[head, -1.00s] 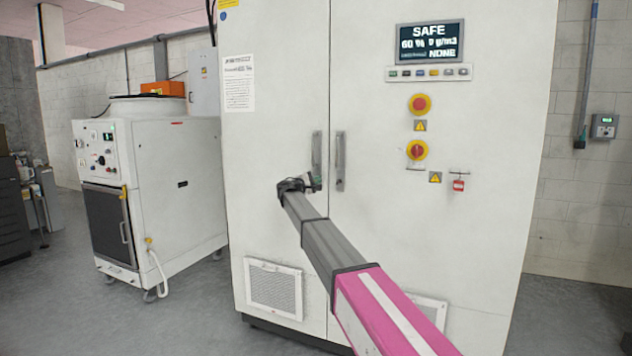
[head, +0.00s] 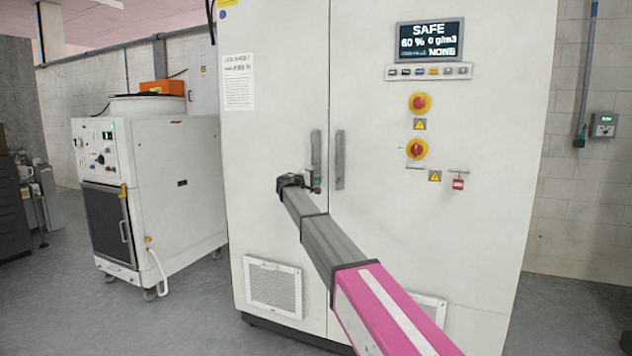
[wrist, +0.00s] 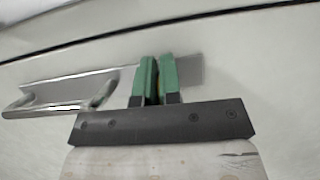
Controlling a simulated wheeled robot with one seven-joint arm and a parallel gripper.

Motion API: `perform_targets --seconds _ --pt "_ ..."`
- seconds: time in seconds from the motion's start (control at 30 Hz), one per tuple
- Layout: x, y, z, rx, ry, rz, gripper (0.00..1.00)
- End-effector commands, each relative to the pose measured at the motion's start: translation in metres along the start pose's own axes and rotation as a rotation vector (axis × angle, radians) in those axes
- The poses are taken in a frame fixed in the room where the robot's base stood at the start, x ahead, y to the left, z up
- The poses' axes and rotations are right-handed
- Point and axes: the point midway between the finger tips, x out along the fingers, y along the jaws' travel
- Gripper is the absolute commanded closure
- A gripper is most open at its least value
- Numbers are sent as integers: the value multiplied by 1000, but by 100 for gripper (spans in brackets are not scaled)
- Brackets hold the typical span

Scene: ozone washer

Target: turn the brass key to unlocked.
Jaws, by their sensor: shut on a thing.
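My gripper (head: 316,180) is at the lower end of the handle plate on the left door of the white cabinet. In the wrist view my gripper's two green fingers (wrist: 157,78) are close together over the plain end of the metal plate (wrist: 190,69), beside the handle bar (wrist: 60,107). A thin brass-coloured sliver between the fingers is the brass key (wrist: 156,90). The fingers are shut on it and hide most of it. Its turn angle cannot be read. The door handle (head: 316,150) stands upright in the head view, above my gripper.
The cabinet (head: 480,220) also has a right door handle (head: 339,160) near my gripper. A display (head: 430,41) reads SAFE. A white machine (head: 165,200) stands left on open floor.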

Motion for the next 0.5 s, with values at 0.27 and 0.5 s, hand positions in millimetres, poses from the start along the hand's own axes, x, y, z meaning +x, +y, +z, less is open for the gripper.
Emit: perform_targets --seconds 0.27,0.5 --pt "0 -1 0 1 0 -2 69" --pt "-3 0 0 0 0 -1 69"
